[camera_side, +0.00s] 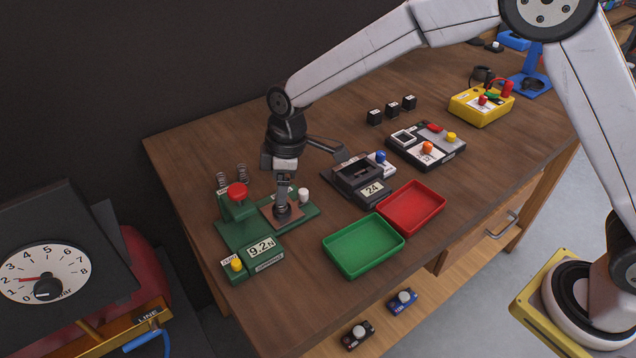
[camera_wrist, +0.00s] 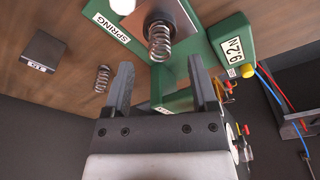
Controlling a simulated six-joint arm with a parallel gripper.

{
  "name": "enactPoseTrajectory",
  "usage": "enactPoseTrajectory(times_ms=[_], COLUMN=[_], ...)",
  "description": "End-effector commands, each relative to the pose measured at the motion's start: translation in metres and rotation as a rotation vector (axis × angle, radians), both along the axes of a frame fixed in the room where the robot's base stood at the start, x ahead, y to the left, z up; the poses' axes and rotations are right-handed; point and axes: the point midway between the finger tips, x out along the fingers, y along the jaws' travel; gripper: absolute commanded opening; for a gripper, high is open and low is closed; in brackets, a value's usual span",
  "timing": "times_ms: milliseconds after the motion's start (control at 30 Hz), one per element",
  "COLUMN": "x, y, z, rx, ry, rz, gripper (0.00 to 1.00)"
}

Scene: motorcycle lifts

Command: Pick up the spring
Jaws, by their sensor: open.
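A coiled metal spring (camera_wrist: 159,42) stands on the brown plate of a green spring tester (camera_wrist: 215,35); the tester's label reads "SPRING". In the side view the green tester (camera_side: 232,234) shows a red knob (camera_side: 237,192), a yellow button (camera_side: 237,265) and a display reading 9.2 N. My gripper (camera_wrist: 160,62) is open, its two fingers pointing toward the spring, one to each side in the wrist view. In the side view my gripper (camera_side: 283,184) is low over the plate and partly hides the spring. I cannot tell whether the fingers touch it.
Two more springs (camera_side: 222,181) (camera_side: 243,173) stand behind the tester. A white knob (camera_side: 303,194) is close to my gripper's right. A green tray (camera_side: 384,265), a red tray (camera_side: 435,221) and a dark device (camera_side: 349,179) lie to the right.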

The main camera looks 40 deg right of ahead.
Motion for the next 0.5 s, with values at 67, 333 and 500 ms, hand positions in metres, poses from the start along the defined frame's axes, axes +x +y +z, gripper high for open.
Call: enactPoseTrajectory(times_ms=[67, 333, 500], x=[0.000, 0.002, 0.002], y=[0.000, 0.003, 0.004], z=[-0.011, -0.035, -0.037], rx=[-0.002, -0.001, 0.000], ry=[0.003, 0.001, -0.001], rz=[0.000, -0.001, 0.000], gripper=[0.75, 0.75, 0.75])
